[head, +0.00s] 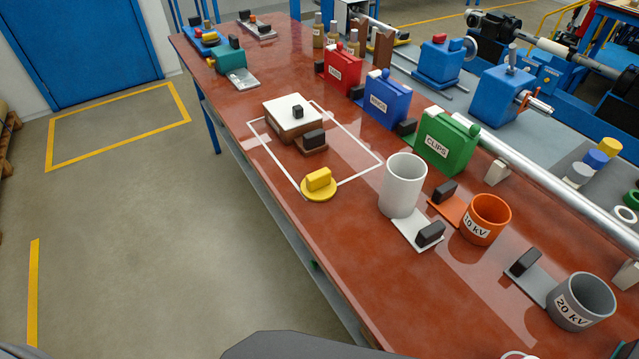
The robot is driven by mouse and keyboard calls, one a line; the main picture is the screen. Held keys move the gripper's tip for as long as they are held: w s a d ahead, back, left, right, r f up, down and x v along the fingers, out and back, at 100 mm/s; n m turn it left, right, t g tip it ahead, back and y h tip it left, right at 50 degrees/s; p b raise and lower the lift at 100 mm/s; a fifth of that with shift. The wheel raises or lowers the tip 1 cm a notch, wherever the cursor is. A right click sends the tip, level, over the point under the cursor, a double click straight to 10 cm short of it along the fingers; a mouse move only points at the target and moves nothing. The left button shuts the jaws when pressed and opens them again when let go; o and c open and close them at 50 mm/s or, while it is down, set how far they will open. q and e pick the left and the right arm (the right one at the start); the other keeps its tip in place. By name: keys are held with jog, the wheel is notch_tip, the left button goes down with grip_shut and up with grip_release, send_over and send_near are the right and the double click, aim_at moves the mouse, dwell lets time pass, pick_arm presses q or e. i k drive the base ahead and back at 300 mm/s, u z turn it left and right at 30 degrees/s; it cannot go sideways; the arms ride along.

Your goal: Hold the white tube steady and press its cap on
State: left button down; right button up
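The white tube (402,186) stands upright on the red-brown bench, right of a white-outlined square. Its top is open and uncovered. A flat white plate with a black block (430,234) lies at its foot. A round yellow disc with a yellow grip block (318,184) lies flat at the near corner of the outline, apart from the tube; it looks like a cap, but I cannot tell for certain. Neither of my grippers shows in the head view.
Inside the outline sits a brown box with a white top (287,108). An orange cup (486,218) and a grey cup (581,301) stand right of the tube. Red, blue and green bins (447,143) line up behind. A long metal bar (560,190) runs along the bench's right side.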

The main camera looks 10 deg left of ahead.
aim_at(318, 186)
jog(key=z, duration=0.05)
jog(key=k, duration=0.95)
jog(key=u, duration=0.7)
jog(key=i, duration=1.35)
jog(key=z, duration=1.55)
